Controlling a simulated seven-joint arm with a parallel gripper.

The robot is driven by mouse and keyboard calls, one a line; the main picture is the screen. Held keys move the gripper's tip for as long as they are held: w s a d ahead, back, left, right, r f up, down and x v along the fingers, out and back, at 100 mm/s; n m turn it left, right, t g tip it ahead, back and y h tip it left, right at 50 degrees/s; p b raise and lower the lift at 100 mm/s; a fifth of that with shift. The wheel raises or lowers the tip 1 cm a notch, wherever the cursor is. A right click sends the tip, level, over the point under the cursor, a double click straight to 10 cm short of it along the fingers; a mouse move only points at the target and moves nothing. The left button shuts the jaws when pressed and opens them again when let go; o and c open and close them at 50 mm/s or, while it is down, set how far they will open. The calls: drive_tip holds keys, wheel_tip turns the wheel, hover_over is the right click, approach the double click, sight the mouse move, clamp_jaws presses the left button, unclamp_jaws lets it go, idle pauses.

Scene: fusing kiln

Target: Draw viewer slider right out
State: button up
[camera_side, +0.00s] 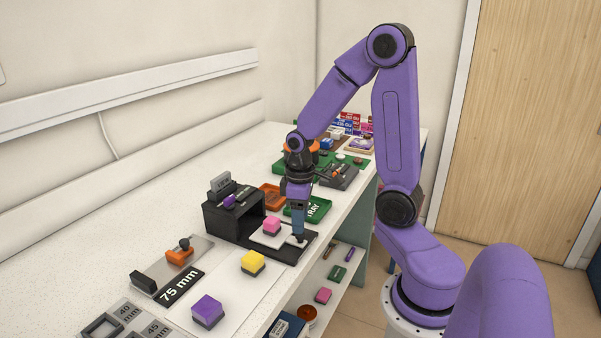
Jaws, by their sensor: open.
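A black box with an open front (222,222) stands on the bench, with a black base (281,256) reaching out to its right. On this base lies a white plate (260,239), which looks like the viewer slider, partly out of the box. A pink block (271,226) sits on the plate. My gripper (298,240) points down at the plate's right end, close to a small dark part there. It is open; the fingers hide part of that end, and I cannot tell whether they touch it.
A yellow block (253,263) and a purple block (208,311) stand in front on a white sheet. A green tray (318,209) and an orange tray (271,196) lie behind. The bench's front edge is close by.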

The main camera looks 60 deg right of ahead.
wheel_tip(320, 180, up, 14)
idle(0.5)
drive_tip(key=shift+f, duration=0.1)
drive_tip(key=s+a+f+n, duration=0.3)
drive_tip(key=s+a+n, duration=0.1)
drive_tip(key=s+a, duration=0.4)
drive_tip(key=s+a+f+n, duration=0.4)
drive_tip(key=s+a+n, duration=0.1)
drive_tip(key=s+a, duration=0.2)
drive_tip(key=shift+s+a, duration=0.35)
drive_tip(key=shift+a, duration=0.25)
